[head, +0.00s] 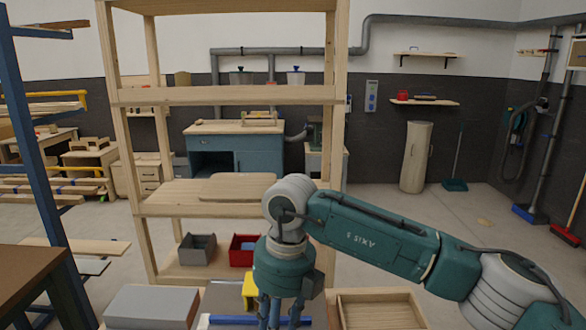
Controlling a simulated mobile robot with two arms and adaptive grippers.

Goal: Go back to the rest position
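My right arm (375,235) comes in from the right and bends down at its wrist in front of the wooden shelf. My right gripper (272,318) points down at the bottom edge of the view, over the things at the front. Its fingertips are cut off or hidden, so I cannot tell whether it is open or holds anything. My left arm and gripper are not in view.
The wooden shelf (220,96) stands ahead, with a grey bin (197,250) and red bin (236,258) low down. A grey box (152,308), yellow object (249,292), blue-white bar (230,321) and wooden tray (380,312) lie in front. Floor is open at right.

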